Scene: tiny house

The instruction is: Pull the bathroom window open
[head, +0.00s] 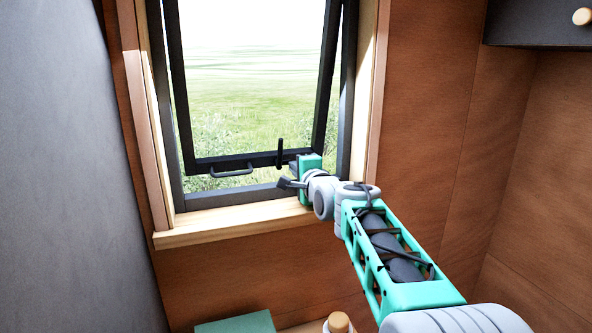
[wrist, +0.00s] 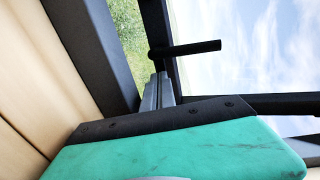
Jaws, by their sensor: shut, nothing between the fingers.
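The bathroom window's dark sash (head: 240,161) stands ajar in the head view, its bottom rail apart from the dark outer frame (head: 235,196), with grass showing in the gap. A curved dark handle (head: 232,171) sits on the bottom rail. A thin upright lever (head: 280,151) stands to the right of the handle; a dark lever (wrist: 190,48) also shows in the wrist view. My gripper (head: 293,169) is shut and empty at the sash's lower right, just right of and below the lever. Its grey fingers (wrist: 160,90) reach toward the lever; I cannot tell whether they touch.
A wooden sill (head: 220,228) runs below the window. A grey wall (head: 60,180) is close on the left and a brown wall (head: 420,110) on the right. A dark cabinet (head: 535,25) hangs at upper right. A green object (head: 237,323) and a wooden-topped item (head: 339,322) are below.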

